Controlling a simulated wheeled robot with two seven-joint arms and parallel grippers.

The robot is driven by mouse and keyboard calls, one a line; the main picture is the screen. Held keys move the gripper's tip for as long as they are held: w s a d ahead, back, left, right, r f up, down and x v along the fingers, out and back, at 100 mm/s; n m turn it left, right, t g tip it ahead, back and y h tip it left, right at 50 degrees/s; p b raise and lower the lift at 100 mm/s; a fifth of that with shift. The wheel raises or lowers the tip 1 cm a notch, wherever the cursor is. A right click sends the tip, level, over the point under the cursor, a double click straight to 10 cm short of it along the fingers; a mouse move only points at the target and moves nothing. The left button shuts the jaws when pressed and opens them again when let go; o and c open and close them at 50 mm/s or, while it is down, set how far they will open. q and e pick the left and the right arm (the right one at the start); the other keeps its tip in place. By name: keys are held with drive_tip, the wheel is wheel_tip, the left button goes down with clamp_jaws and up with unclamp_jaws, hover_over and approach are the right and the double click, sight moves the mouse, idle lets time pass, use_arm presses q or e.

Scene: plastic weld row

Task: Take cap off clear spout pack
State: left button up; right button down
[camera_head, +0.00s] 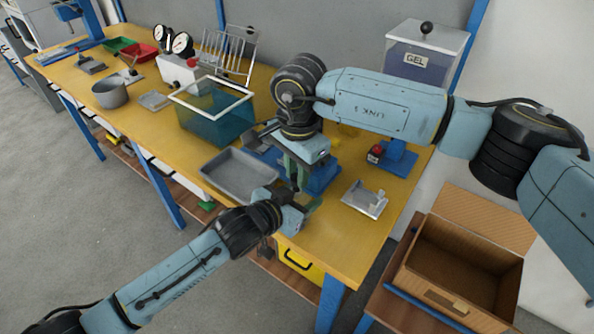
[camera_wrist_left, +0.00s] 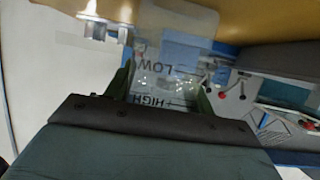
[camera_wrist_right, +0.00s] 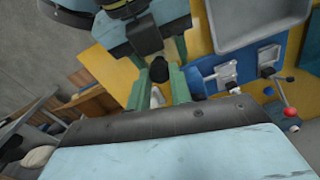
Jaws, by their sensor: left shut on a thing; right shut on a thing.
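My left gripper (camera_wrist_left: 162,85) is shut on the clear spout pack (camera_wrist_left: 160,72), which shows as a see-through film between its green fingers; LOW and HIGH lettering shows on or through it. My right gripper (camera_wrist_right: 160,85) is shut on a small black round cap (camera_wrist_right: 159,70). In the head view my right gripper (camera_head: 298,180) points down, just above my left gripper (camera_head: 303,207), near the bench's front edge. The pack and cap are hidden by the grippers there. I cannot tell whether the cap still touches the spout.
A grey tray (camera_head: 240,176) lies left of the grippers on the yellow bench (camera_head: 325,245). A teal tank (camera_head: 212,122) stands behind it. A small metal plate fixture (camera_head: 364,199) lies to the right. An open cardboard box (camera_head: 455,270) stands at the lower right. The bench's front right corner is clear.

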drive_tip(key=shift+r, duration=0.1)
drive_tip(key=shift+r, duration=1.9)
use_arm(q)
drive_tip(key=o, duration=1.5)
drive_tip(key=shift+c, duration=0.2)
